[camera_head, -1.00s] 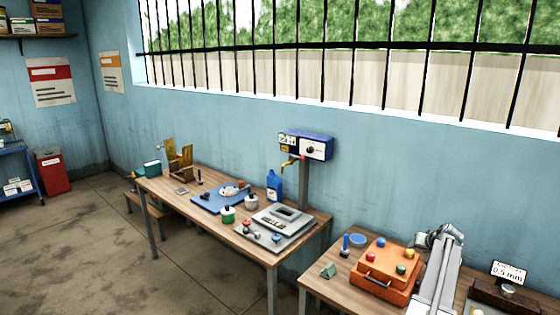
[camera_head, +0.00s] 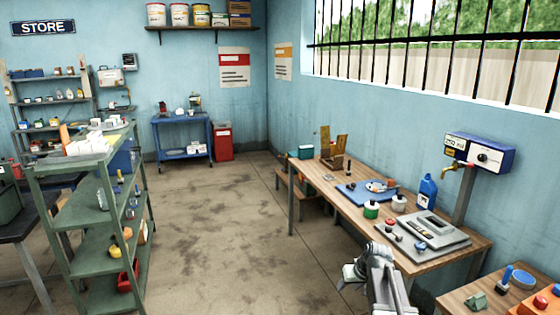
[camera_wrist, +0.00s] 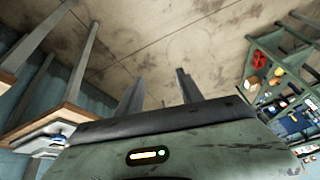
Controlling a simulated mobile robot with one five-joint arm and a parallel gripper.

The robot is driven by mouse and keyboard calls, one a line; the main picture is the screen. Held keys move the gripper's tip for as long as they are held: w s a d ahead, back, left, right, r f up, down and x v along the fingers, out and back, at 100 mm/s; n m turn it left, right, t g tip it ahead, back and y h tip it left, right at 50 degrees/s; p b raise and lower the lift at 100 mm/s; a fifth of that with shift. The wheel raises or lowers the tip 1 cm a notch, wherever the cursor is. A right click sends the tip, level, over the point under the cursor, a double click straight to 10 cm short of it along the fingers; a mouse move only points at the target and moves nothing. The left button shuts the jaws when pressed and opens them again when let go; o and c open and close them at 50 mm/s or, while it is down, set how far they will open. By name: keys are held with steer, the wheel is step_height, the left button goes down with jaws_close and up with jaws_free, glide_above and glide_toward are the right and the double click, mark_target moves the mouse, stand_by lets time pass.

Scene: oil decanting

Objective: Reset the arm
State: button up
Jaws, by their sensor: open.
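My arm shows in the head view in front of the near edge of the long wooden table (camera_head: 315,186), with grey links reaching up from the bottom of the picture. The end with my gripper is small there and its fingers are hard to make out. In the wrist view my gripper (camera_wrist: 158,92) shows two dark fingers set well apart. Nothing is between them, and bare concrete floor lies behind them. My gripper is open and empty.
A green shelf rack (camera_head: 75,172) with several items stands at left. A blue cart (camera_head: 182,153) and red bin (camera_head: 222,141) stand at the back. The long table holds a blue bottle (camera_head: 427,191) and a grey tray (camera_head: 440,250). The floor between is clear.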

steer(key=s+a+f+n+g+b, duration=0.1)
steer(key=s+a+f+g, duration=0.15)
steer(key=s+a, duration=0.7)
steer(key=s+f+m+g+h, duration=0.1)
steer(key=s+g, duration=0.1)
steer(key=s, duration=0.6)
steer(key=shift+s+f+m+h, duration=0.2)
steer(key=shift+s+m+h, duration=0.1)
steer(key=shift+s+m, duration=0.1)
steer(key=shift+g, duration=0.25)
steer(key=shift+c, duration=0.8)
